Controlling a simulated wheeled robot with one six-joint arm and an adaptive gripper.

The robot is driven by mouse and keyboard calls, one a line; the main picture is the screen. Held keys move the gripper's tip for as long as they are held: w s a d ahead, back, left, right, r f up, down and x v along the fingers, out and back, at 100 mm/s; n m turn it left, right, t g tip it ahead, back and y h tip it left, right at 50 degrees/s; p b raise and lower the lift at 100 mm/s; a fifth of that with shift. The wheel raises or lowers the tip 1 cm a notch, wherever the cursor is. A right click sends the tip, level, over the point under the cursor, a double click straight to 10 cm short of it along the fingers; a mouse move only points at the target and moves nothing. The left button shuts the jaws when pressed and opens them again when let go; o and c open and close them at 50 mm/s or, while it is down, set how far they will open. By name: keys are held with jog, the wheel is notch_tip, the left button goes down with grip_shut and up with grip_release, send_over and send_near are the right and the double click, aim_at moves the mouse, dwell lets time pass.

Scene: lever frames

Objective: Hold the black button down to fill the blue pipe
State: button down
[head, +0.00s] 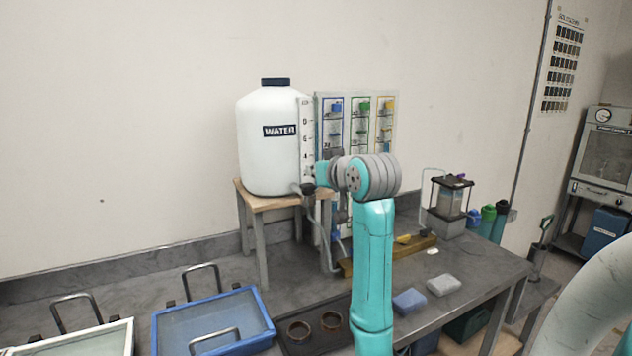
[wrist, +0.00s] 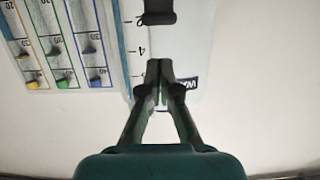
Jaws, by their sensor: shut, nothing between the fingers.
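A white water tank (head: 265,140) with a dark cap stands on a wooden-topped stand. A black knob-like part, likely the black button (head: 307,188), shows low on its front right. A black part also shows at the top of the upside-down wrist view (wrist: 160,12). The blue pipe cannot be made out surely; a blue-edged column (head: 331,110) is on the wall panel, partly hidden by my arm.
The panel (wrist: 55,45) also has green and yellow columns with coloured levers. The bench holds a blue tray (head: 262,300), a pale tray (head: 112,340), two brown rings, two sponge-like blocks (head: 443,286) and a lantern-like device (head: 452,198).

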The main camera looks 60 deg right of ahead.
jog(key=v, duration=0.8)
jog(key=shift+s+r, duration=0.15)
jog(key=shift+a, duration=0.15)
dwell(0.6)
jog(key=w+a+f+y, duration=0.1)
jog(key=w+a+f, duration=0.1)
jog(key=f, duration=0.3)
jog(key=w+a+f, duration=0.2)
jog(key=w+f, duration=0.1)
jog(key=f, duration=0.3)
jog(key=a+f, duration=0.5)
jog(key=f, duration=0.2)
jog(key=s+a+f+y, duration=0.1)
jog(key=a+f, duration=0.5)
jog(key=f, duration=0.2)
jog(key=s+a+f+t+y, duration=0.1)
jog(key=a+f, duration=0.4)
jog(key=f, duration=0.3)
jog(key=shift+a+f+n, duration=0.25)
jog(key=shift+a+n, duration=0.05)
jog(key=s+a+f+n+y, duration=0.2)
jog(key=s+a+f, duration=0.8)
jog(key=s+a, duration=0.35)
jog(key=s+a+r+n+y, duration=0.1)
jog(key=s+a+n+y, duration=0.2)
jog(key=s, duration=1.5)
jog(key=shift+a+r+n+t, duration=0.15)
jog(key=shift+a+n+t, duration=0.15)
jog(key=shift+a, duration=0.85)
